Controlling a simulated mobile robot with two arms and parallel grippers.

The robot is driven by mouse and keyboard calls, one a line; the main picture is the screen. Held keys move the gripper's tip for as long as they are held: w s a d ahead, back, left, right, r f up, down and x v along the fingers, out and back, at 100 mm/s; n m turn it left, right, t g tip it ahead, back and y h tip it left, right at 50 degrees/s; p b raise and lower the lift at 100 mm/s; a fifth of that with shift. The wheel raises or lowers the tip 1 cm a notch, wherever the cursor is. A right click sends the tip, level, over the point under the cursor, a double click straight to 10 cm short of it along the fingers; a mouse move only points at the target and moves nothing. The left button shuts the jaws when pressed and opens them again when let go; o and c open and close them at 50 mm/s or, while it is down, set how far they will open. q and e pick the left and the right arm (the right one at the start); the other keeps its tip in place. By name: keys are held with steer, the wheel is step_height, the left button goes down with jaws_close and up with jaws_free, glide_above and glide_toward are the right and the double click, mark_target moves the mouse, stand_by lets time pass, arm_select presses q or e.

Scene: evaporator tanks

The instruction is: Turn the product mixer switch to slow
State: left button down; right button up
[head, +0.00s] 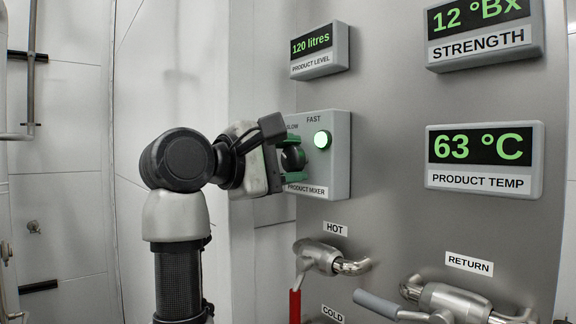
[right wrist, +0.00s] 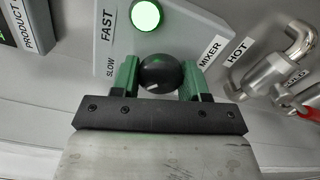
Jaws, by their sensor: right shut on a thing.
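The product mixer box (head: 338,170) is a light grey panel on the steel wall, with SLOW and FAST labels and a lit green lamp (head: 322,139). Its switch is a round black knob (head: 292,159), which also shows in the right wrist view (right wrist: 161,74). My right gripper (head: 293,158) is shut on the knob, its green fingers on either side of it. The gripper hides part of the SLOW label and the box's left side in the head view. I cannot tell which label the knob points to. My left gripper is not in view.
The product level display (head: 320,50) reads 120 litres above the box. The product temp display (head: 484,160) reads 63 °C to the right. Below are the hot valve with its red handle (head: 295,305) and the return valve with its grey handle (head: 376,303).

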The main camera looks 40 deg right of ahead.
steer(key=shift+m, duration=0.4)
steer(key=o, duration=0.9)
steer(key=shift+d, duration=0.1)
steer(key=shift+a, duration=0.5)
steer(key=a+b, duration=0.2)
steer(key=a, duration=0.7)
steer(key=shift+s+a, duration=0.4)
steer(key=shift+s, duration=0.05)
